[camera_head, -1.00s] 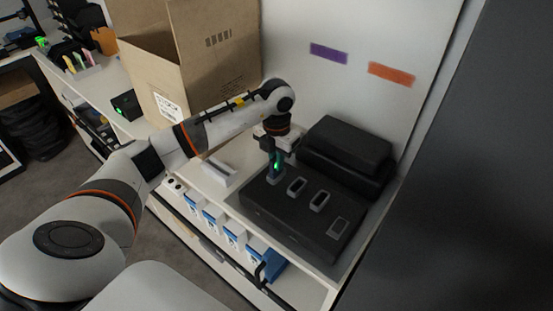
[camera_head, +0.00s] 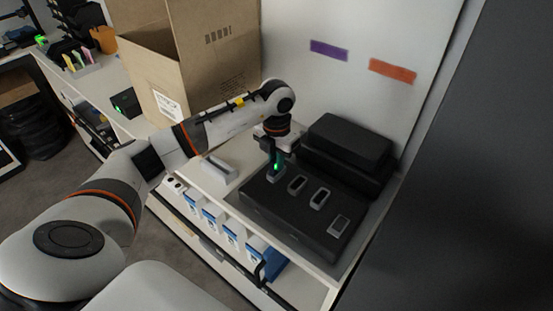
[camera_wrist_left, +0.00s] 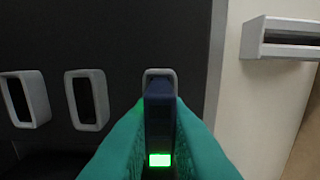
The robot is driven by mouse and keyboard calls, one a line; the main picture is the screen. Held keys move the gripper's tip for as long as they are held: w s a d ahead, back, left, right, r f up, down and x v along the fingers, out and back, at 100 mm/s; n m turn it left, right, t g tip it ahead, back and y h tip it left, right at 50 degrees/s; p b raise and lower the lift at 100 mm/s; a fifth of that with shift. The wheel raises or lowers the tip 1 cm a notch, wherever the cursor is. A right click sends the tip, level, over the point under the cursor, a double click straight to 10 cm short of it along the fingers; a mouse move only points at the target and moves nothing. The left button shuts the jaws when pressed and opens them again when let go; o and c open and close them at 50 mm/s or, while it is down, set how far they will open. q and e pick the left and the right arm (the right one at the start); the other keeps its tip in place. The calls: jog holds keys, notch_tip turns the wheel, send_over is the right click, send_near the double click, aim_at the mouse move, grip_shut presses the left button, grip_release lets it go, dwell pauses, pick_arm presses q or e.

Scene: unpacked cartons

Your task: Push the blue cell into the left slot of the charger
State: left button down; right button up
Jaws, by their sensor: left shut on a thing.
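The charger (camera_head: 280,222) is a flat black box on the shelf with a row of grey-rimmed slots on top. My left gripper (camera_head: 275,173) points down at the slot at the left end of the row. In the left wrist view its teal fingers (camera_wrist_left: 159,140) are shut on the dark blue cell (camera_wrist_left: 159,100), and a green light shows between them. The cell's far end lines up with the grey rim of the left slot (camera_wrist_left: 160,72) and overlaps it. How deep it sits is hidden. My right gripper is not in view.
More slots (camera_head: 297,184) lie to the right on the charger. A black case (camera_head: 350,145) stands behind it. A pale block with a dark groove (camera_head: 218,167) lies to the left, near an open carton (camera_head: 190,60). Blue-and-white boxes (camera_head: 232,235) stand below.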

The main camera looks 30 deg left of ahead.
pick_arm(q)
jog(key=c, duration=1.3)
grip_release()
jog(key=shift+c, duration=0.2)
notch_tip(320, 180, up, 12)
jog(key=b, duration=0.1)
jog(key=shift+b, duration=0.4)
